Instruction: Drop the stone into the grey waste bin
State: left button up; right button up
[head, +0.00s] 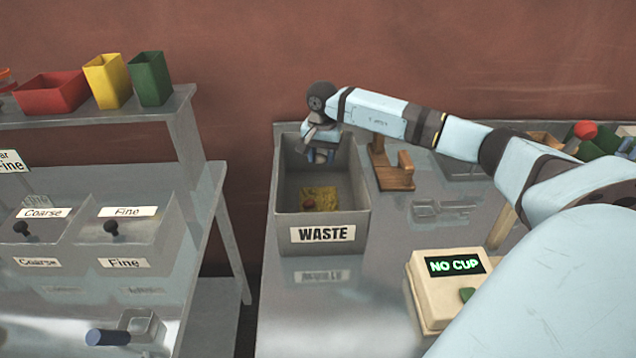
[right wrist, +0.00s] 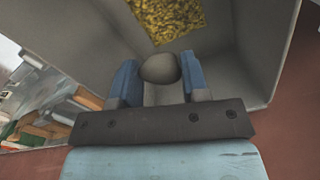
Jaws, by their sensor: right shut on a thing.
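The grey waste bin (head: 281,190), labelled WASTE, stands on the metal table in the head view. My right gripper (head: 322,156) reaches over the back part of the bin, pointing down. In the right wrist view, a rounded grey stone (right wrist: 160,68) sits between the two blue fingers of my right gripper (right wrist: 157,82), which is shut on it. The bin's inner wall (right wrist: 225,70) lies beyond the stone. My left gripper is not seen.
A wooden stand (head: 391,168) is just right of the bin. A cream device (head: 433,296) reading NO CUP is in front right. Hoppers labelled Coarse and Fine (head: 145,235) stand on a separate bench at left. Red, yellow and green containers (head: 105,82) are on its shelf.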

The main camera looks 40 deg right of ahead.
jog(key=o, duration=1)
notch_tip(320, 180, up, 14)
jog(key=b, duration=0.2)
jog(key=shift+s+f, duration=0.1)
jog(key=shift+f, duration=0.1)
